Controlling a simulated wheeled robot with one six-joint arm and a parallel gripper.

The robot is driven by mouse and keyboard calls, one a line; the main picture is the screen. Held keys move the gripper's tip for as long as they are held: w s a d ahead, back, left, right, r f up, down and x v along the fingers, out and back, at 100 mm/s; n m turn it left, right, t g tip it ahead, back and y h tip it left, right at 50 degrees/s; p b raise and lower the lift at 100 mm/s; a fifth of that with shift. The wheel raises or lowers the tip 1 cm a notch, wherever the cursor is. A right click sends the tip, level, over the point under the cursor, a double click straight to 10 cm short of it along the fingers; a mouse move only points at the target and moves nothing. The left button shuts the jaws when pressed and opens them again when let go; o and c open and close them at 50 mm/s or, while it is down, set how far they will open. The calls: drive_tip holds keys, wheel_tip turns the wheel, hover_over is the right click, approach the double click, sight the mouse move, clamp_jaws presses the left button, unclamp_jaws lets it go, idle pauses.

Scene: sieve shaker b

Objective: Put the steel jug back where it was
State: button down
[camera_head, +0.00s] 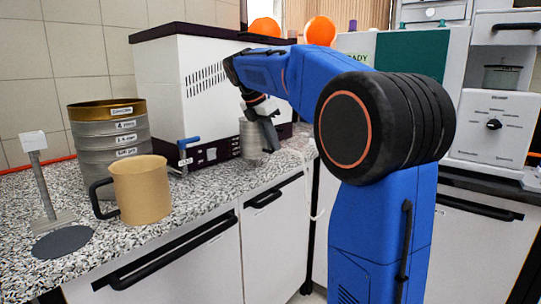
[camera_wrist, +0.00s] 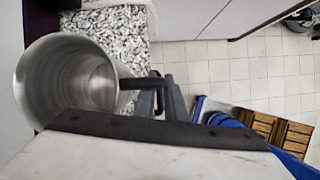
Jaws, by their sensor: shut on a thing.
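The steel jug (camera_head: 249,141) is in front of the white cabinet-like machine, over the back part of the speckled counter. My gripper (camera_head: 268,132) is shut on its handle, at the jug's right side. In the wrist view I look down into the open jug (camera_wrist: 62,80). It looks empty inside, and its dark handle (camera_wrist: 138,83) runs between my fingers (camera_wrist: 168,98). The jug looks about upright. I cannot tell whether its base touches the counter or hangs just above it. Part of the jug is hidden by the gripper in the head view.
On the counter (camera_head: 190,205) stand a tan jug (camera_head: 143,192) with a dark handle, a sieve stack (camera_head: 108,140), a small stand (camera_head: 43,185) and a grey disc (camera_head: 62,242). The white machine (camera_head: 170,75), with a blue-handled valve (camera_head: 188,148), stands close behind the steel jug.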

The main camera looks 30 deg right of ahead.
sight(272, 152)
drive_tip(key=shift+f, duration=2.1)
drive_tip(key=shift+f, duration=0.1)
drive_tip(key=c, duration=1.8)
unclamp_jaws()
drive_tip(key=v, duration=1.2)
drive_tip(key=shift+s, duration=0.1)
drive_tip(key=s+a+f+m+t+y, duration=0.1)
drive_tip(key=s+a+f+m, duration=0.2)
drive_tip(key=s+f+m, duration=0.3)
drive_tip(key=s+a+f+m+t+y, duration=0.1)
drive_tip(key=s+a+f+m, duration=0.3)
drive_tip(key=s+f, duration=1.1)
drive_tip(key=s+a+f+m+t+y, duration=0.2)
drive_tip(key=s+a+f+m+y, duration=0.1)
drive_tip(key=s+f+m, duration=0.6)
drive_tip(key=shift+s+a+f, duration=0.4)
drive_tip(key=shift+s+f, duration=0.1)
drive_tip(key=shift+s, duration=0.2)
drive_tip(key=shift+s+a+f, duration=0.35)
drive_tip(key=shift+s+f, duration=0.2)
drive_tip(key=shift+s, duration=0.15)
